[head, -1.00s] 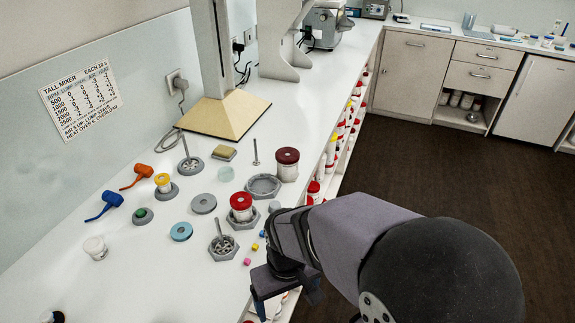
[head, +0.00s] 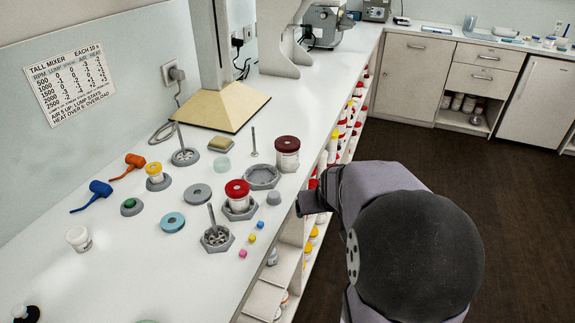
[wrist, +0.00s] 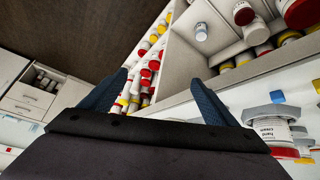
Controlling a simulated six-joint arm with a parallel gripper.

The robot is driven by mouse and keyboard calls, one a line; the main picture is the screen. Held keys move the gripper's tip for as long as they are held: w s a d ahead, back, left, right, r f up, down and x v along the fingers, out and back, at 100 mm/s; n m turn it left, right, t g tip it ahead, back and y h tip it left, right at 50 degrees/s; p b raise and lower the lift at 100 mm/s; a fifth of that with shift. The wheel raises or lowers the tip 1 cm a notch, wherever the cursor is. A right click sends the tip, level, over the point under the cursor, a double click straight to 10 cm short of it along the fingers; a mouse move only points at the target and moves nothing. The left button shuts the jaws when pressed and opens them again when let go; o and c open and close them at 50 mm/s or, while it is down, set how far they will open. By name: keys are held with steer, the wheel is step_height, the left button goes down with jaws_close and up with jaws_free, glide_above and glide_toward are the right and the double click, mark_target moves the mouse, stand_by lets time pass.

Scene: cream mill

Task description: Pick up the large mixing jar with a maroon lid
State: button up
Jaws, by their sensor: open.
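The large mixing jar with a maroon lid (head: 287,158) stands upright on the white counter near its front edge, in the head view. It has a white body with a label. My gripper (wrist: 162,92) is open and empty in the wrist view, its two blue fingers spread apart. In the head view my gripper (head: 308,203) is partly hidden by my own arm. It is at the counter's front edge, to the right of and nearer than the jar, not touching it. I cannot tell for sure whether the maroon-lidded jar shows in the wrist view.
A red-lidded jar (head: 237,195) sits in a grey hexagonal holder, and an empty hexagonal holder (head: 263,176) lies just left of the maroon-lidded jar. A thin upright rod (head: 253,142) stands behind. Shelves of jars (wrist: 145,70) lie below the counter edge.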

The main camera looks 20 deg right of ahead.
steer(key=w+d+r+t+h+p, duration=0.1)
steer(key=w+d+r+t+p, duration=0.25)
steer(key=w+r, duration=0.5)
step_height(320, 180, up, 17)
steer(key=t+h+p, duration=0.1)
steer(key=t+p, duration=0.5)
steer(key=t, duration=0.4)
glide_above(292, 151)
steer(key=w+d, duration=0.2)
steer(key=w, duration=0.1)
steer(key=s+f+n+y+b, duration=0.1)
steer(key=f, duration=0.5)
steer(key=a+f+n+g+y+b, duration=0.1)
steer(key=f+y+b, duration=0.1)
steer(key=f, duration=0.4)
steer(key=s+a+f+n+y+b, duration=0.1)
steer(key=f+b, duration=0.1)
steer(key=f, duration=0.4)
steer(key=shift+s+f+g+y, duration=0.25)
steer(key=shift+s+g+y, duration=0.05)
steer(key=shift+g+y, duration=0.1)
steer(key=shift+w+r+p, duration=0.1)
steer(key=shift+w+p, duration=0.3)
steer(key=shift+w, duration=0.7)
steer(key=shift+w+r+p, duration=0.1)
steer(key=shift+w+p, duration=0.35)
steer(key=shift+w, duration=0.05)
steer(key=shift+w+d+p, duration=0.15)
steer(key=shift+w+p, duration=0.65)
steer(key=shift+w, duration=1.25)
